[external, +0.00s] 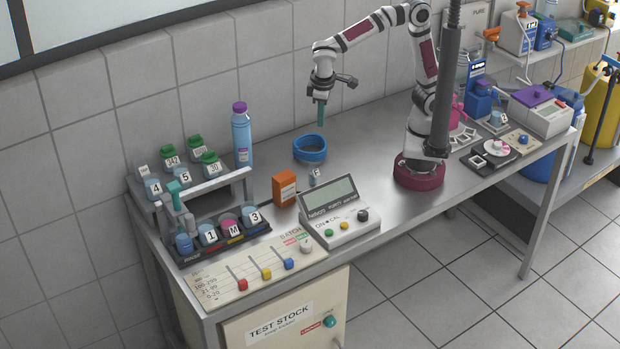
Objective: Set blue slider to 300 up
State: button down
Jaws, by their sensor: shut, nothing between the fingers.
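The blue slider (289,264) is a small blue knob on the cream slider panel (225,283) at the table's front left. It sits near the lower right end of its track, to the right of the yellow slider (266,274) and the red slider (242,285). Range labels are printed at the panel's left, too small to read surely. My gripper (321,122) points down with teal fingers, shut and empty. It hangs above the back of the table, near the blue ring, far from the slider panel.
A grey meter (340,213) with a display and knobs stands just right of the panel. A rack (235,236) of labelled bottles stands behind the panel. An orange box (284,189), a blue ring (310,149) and a tall blue bottle (242,137) stand farther back. The middle table is clear.

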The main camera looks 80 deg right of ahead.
jog(key=w+a+f+n+t+h, duration=0.1)
jog(key=a+f+n, duration=0.1)
jog(key=a, duration=0.6)
jog(key=w+a+f+n+t, duration=0.1)
jog(key=w+a+f, duration=0.1)
jog(key=a, duration=0.5)
jog(key=n+t+y, duration=0.1)
jog(key=n+t, duration=0.2)
jog(key=t, duration=0.1)
send_near(289, 263)
jog(key=d+r, duration=0.3)
jog(key=r, duration=0.2)
jog(key=s+a+f+n+y, duration=0.1)
jog(key=s+a+f, duration=0.3)
jog(key=s+a, duration=0.1)
jog(key=shift+s+a+n+t, duration=0.4)
jog(key=shift+s, duration=0.25)
jog(key=x, duration=0.3)
jog(key=w+d+x, duration=0.1)
jog(key=x, duration=0.3)
jog(key=d+r+x, duration=0.1)
jog(key=x, duration=0.3)
jog(key=shift+w+d+f, duration=0.1)
jog(key=shift+w, duration=0.2)
jog(key=shift+w+d, duration=0.35)
